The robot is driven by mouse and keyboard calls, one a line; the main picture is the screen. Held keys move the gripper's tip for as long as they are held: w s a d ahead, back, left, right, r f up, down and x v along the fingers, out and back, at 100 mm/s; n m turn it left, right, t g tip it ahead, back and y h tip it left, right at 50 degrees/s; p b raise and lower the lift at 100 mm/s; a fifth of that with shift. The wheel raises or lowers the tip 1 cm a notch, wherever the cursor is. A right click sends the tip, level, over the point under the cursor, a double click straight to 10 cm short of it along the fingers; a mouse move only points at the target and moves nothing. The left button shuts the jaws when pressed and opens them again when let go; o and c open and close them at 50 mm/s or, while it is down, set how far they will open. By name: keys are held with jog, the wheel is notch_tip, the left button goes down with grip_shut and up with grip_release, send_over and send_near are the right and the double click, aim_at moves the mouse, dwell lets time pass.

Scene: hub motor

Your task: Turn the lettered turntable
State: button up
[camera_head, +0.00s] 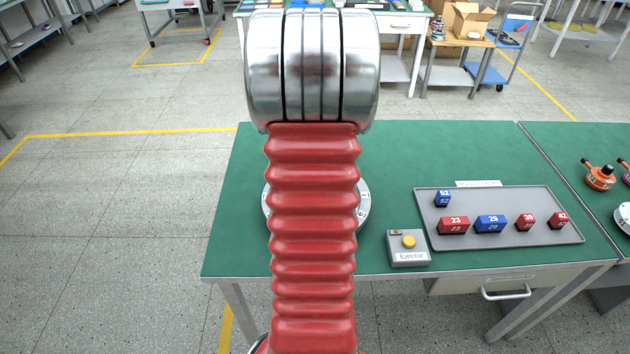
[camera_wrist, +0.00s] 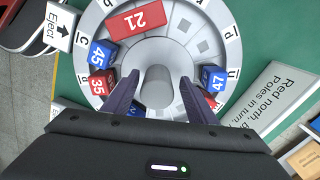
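The lettered turntable (camera_wrist: 222,22) is a light grey disc with letters on its rim. It fills the upper middle of the wrist view. In the head view my red arm hides most of it; a rim part (camera_head: 364,207) shows. A grey post (camera_wrist: 157,88) stands near its middle. Around it sit a red block 21 (camera_wrist: 134,20), a blue block 45 (camera_wrist: 101,54), a red block 35 (camera_wrist: 101,82) and a blue block 47 (camera_wrist: 212,78). My gripper (camera_wrist: 159,79) is open, its two dark fingers on either side of the post with gaps visible. Contact depth is unclear.
A grey tray (camera_head: 500,237) with several red and blue blocks lies on the green table (camera_head: 400,150). An Ejector box (camera_head: 407,250) with a yellow button stands left of it. In the wrist view, an Eject sign (camera_wrist: 58,27) and a text sign (camera_wrist: 278,95) flank the turntable.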

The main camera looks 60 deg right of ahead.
jog(key=shift+r, duration=0.1)
jog(key=shift+s+r, duration=0.1)
jog(key=shift+r, duration=0.15)
notch_tip(320, 180, up, 13)
dwell(0.6)
dwell(1.1)
